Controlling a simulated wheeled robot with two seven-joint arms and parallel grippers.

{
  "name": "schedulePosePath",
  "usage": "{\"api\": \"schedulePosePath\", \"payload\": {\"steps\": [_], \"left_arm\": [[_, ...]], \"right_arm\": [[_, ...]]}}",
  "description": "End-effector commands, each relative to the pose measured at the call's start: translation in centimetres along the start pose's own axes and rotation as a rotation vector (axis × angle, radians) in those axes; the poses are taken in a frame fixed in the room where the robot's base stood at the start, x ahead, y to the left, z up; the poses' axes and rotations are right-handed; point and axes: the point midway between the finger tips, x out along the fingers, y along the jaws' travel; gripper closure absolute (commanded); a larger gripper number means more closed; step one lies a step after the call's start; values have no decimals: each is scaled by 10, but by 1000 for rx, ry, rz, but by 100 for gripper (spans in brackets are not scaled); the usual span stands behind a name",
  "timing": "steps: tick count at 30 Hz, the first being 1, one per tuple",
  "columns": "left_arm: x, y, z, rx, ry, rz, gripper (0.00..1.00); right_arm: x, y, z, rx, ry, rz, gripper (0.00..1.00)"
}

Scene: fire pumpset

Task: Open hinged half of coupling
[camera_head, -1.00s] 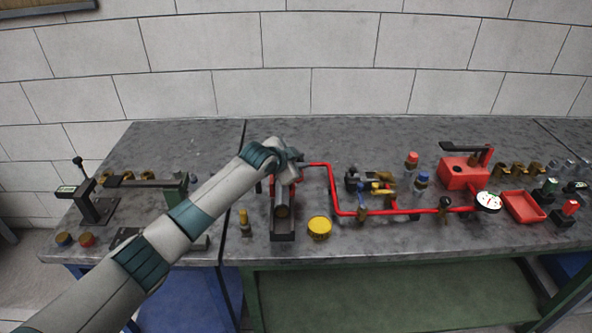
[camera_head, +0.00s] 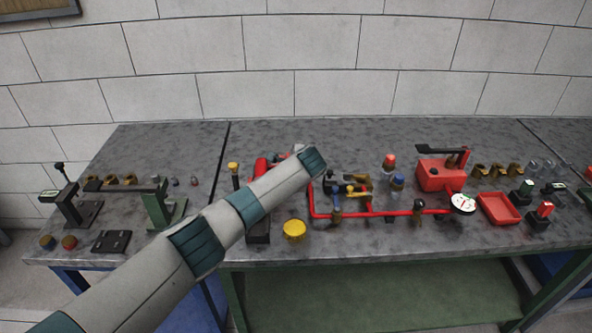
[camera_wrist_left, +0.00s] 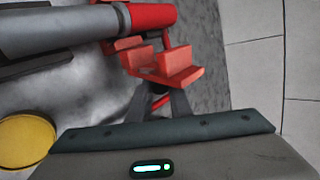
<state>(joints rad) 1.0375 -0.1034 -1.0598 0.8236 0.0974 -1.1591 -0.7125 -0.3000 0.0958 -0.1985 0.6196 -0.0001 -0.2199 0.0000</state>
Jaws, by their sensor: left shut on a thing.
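In the left wrist view, red block-shaped coupling parts (camera_wrist_left: 178,62) sit beside a red sleeve (camera_wrist_left: 152,17) at the end of a grey cylinder (camera_wrist_left: 60,30). My left gripper (camera_wrist_left: 160,98) has its two dark fingers close together, shut on a small red piece below these blocks. I take that piece to be part of the hinged half; its exact shape is hidden. In the head view, my left arm covers the coupling and gripper. A red end (camera_head: 261,167) of the pump assembly shows beside the arm. My right gripper is in neither view.
A yellow round cap (camera_head: 294,229) lies in front of the arm. Red piping (camera_head: 375,214) with valves runs right to a gauge (camera_head: 463,203) and red pump box (camera_head: 440,175). A green stand (camera_head: 158,208) is at left. The back of the bench is clear.

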Motion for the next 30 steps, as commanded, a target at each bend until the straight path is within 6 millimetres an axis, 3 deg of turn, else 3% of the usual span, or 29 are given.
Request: {"api": "schedulePosePath", "payload": {"steps": [10, 21, 22, 23, 30], "left_arm": [[5, 5, 0, 75, -74, 0, 100], [5, 5, 1, 78, -77, 0, 100], [5, 5, 1, 78, -77, 0, 77], [5, 5, 1, 78, -77, 0, 74], [5, 5, 0, 77, -76, 0, 74]], "right_arm": [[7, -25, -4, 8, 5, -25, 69], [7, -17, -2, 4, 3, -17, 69], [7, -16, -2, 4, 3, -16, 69], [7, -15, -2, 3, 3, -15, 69], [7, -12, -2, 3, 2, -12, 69]]}}
